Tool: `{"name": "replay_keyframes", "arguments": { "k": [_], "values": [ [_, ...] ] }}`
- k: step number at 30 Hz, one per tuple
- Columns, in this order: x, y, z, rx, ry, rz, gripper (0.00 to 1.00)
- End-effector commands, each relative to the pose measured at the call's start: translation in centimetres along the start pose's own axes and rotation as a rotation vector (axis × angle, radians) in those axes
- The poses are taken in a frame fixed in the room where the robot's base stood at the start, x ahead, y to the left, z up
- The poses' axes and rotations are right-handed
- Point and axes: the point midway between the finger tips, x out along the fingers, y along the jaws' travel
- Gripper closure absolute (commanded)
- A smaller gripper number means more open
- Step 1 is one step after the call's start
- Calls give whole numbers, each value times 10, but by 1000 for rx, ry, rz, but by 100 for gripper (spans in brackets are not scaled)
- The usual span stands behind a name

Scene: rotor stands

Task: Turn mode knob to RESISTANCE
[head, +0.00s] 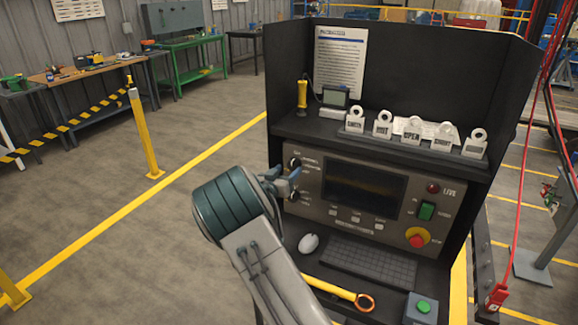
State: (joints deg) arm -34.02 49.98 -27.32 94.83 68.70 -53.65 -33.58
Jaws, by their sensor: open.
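The console's control panel (390,205) has two black knobs at its left side, an upper knob (295,163) and a lower knob (294,195). Small labels stand beside both. They are too small to read surely, so I cannot tell which knob is the mode knob or where it points. My gripper (294,178) is open, with its blue-grey fingers in front of the panel's left edge, between the two knobs in the picture. I see nothing between the fingers. I cannot tell whether a finger touches a knob.
A dark screen (362,188), a green switch (426,211) and a red emergency button (417,238) sit right of the knobs. Labelled tags (412,133) line the shelf above. The floor at left is open.

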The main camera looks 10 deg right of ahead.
Motion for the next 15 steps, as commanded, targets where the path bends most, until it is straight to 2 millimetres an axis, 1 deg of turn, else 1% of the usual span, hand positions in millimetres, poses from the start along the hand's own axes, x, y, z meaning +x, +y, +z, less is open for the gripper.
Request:
{"name": "replay_keyframes", "arguments": {
  "k": [1, 6, 15],
  "values": [
    [7, 0, -1, -1, 0, 1, 45],
    [20, 0, 0, -1, 0, 1, 45],
    [21, 0, 0, 0, -1, 0, 45]
  ]
}}
